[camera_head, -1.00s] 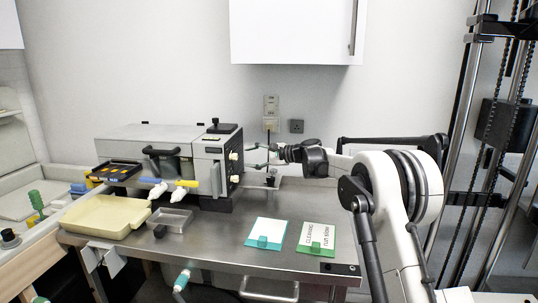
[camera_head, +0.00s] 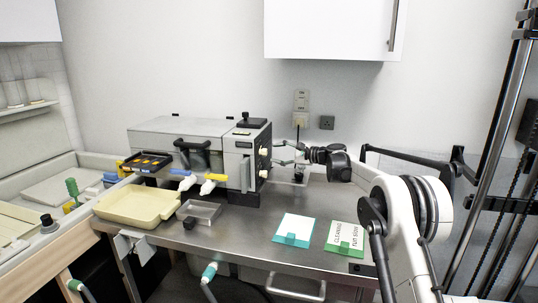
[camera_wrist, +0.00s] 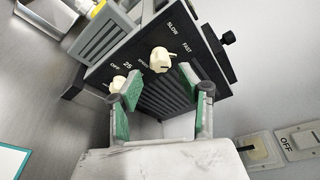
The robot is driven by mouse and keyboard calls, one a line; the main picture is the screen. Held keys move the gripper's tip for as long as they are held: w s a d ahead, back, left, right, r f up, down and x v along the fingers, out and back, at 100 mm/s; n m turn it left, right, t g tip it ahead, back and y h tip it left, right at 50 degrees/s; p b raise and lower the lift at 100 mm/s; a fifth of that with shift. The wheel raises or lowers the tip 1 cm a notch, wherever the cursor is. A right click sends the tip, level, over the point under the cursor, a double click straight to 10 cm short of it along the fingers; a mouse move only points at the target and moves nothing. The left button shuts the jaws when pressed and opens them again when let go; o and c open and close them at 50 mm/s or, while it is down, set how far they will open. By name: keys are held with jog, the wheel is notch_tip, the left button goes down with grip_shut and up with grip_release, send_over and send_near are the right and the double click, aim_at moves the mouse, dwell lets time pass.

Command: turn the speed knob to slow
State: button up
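The grey processor machine (camera_head: 200,140) has a dark side panel facing right. In the wrist view the panel carries a cream speed knob (camera_wrist: 159,60) near the words SLOW and FAST. A second cream knob (camera_wrist: 117,84) sits near OFF and 25. In the head view the knobs are small on the machine's right side, the upper one (camera_head: 263,152) above the lower. My gripper (camera_wrist: 157,76) is open with green pads spread apart and nothing between them. Its tips are just short of the speed knob, one either side of it. In the head view my gripper (camera_head: 279,153) is right of the panel.
The machine stands on a steel bench (camera_head: 240,225). A cream tray (camera_head: 137,204), a clear tray (camera_head: 200,212) and two cards, teal-edged (camera_head: 296,228) and green (camera_head: 344,239), lie on it. Wall sockets (camera_head: 301,103) are behind. The bench is clear below my gripper.

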aim_at(264, 152)
jog(key=shift+p+x, duration=0.35)
jog(key=shift+x, duration=1.55)
jog(key=shift+w+a, duration=0.1)
jog(key=shift+a, duration=0.1)
